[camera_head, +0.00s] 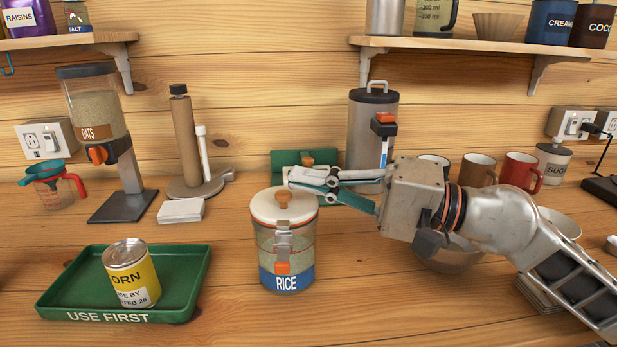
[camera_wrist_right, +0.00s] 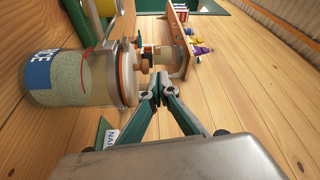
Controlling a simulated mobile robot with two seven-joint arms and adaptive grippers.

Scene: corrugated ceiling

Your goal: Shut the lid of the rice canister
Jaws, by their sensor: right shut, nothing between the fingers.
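The rice canister (camera_head: 286,255) stands upright in the middle of the counter, a clear jar with a blue RICE label. Its cream lid (camera_head: 265,208) with a brown knob (camera_head: 283,199) lies on top and looks level. A metal clasp (camera_head: 283,243) with an orange tab is on the front; I cannot tell if it is fastened. In the wrist view the canister (camera_wrist_right: 70,75) appears sideways, with the lid (camera_wrist_right: 127,72) towards the gripper. My right gripper (camera_head: 291,179) is shut and empty, its tips just above and behind the knob; contact is unclear. They also show in the wrist view (camera_wrist_right: 159,88).
A green tray (camera_head: 190,280) with a corn can (camera_head: 132,272) is left of the canister. An oats dispenser (camera_head: 97,115) and paper towel holder (camera_head: 184,140) stand behind left. A metal bowl (camera_head: 450,257) and mugs (camera_head: 520,172) are right. The counter front is clear.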

